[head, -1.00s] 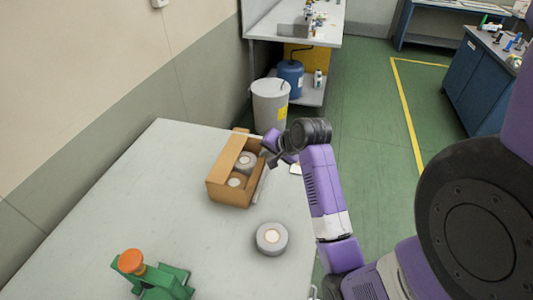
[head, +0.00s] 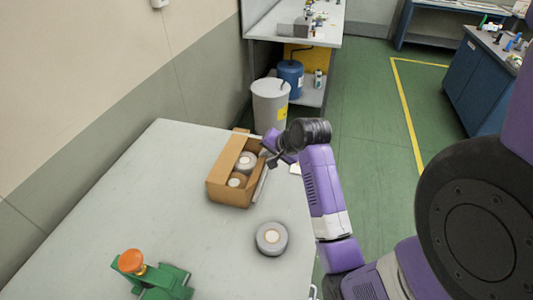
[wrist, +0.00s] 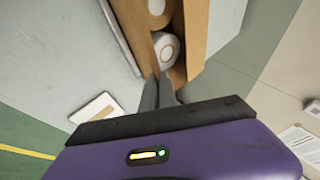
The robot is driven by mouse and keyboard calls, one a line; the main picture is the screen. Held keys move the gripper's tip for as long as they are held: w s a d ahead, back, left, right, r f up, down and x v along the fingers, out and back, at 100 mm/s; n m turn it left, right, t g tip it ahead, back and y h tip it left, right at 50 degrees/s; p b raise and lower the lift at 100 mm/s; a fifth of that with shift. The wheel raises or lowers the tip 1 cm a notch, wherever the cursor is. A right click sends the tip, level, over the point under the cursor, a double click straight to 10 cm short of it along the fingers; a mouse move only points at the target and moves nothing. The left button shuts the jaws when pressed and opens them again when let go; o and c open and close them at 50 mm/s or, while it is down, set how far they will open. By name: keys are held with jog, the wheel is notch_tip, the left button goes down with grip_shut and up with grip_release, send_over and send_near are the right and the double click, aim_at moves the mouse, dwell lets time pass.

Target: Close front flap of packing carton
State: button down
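The brown packing carton (head: 228,193) stands open-topped on the table, with rolls (head: 246,161) inside. It also shows at the top of the wrist view (wrist: 196,35), with a white-cored roll (wrist: 167,48) in it. A thin pale strip (head: 261,184) runs along its right side in the head view; I cannot tell whether this is the front flap. My gripper (head: 267,158) is at the carton's far right end. In the wrist view its two fingers (wrist: 159,84) are together, at the carton's near end; whether they touch it is unclear. I see nothing held between them.
A loose grey roll (head: 271,238) lies on the table (head: 120,200) near the carton. A green device with an orange knob (head: 131,261) stands at the front left. A pale bin (head: 270,105) stands beyond the table. A white card (wrist: 97,108) lies beside my gripper.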

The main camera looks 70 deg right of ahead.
jog(key=shift+w+r+g+p, duration=0.45)
jog(key=shift+r+g+p, duration=0.2)
jog(key=shift+p, duration=1.15)
jog(key=shift+w+a+r+n+g+p, duration=0.15)
jog(key=shift+w+n+g+p, duration=0.25)
jog(key=shift+g+p, duration=0.6)
jog(key=shift+w+g+p, duration=0.45)
jog(key=shift+g+p, duration=0.1)
jog(key=shift+g, duration=0.1)
jog(key=w+f+n+g+h+b, duration=0.1)
jog(key=w+f+n+g+b, duration=0.2)
jog(key=g+b, duration=0.6)
jog(key=w+g, duration=0.2)
jog(key=g, duration=0.1)
jog(key=shift+w+a+h, duration=0.15)
jog(key=shift+h, duration=0.25)
jog(key=shift+f+g+b, duration=0.2)
jog(key=shift+g+b, duration=0.25)
jog(key=shift+g, duration=0.05)
jog(key=c, duration=1.6)
grip_release()
jog(key=shift+c, duration=0.2)
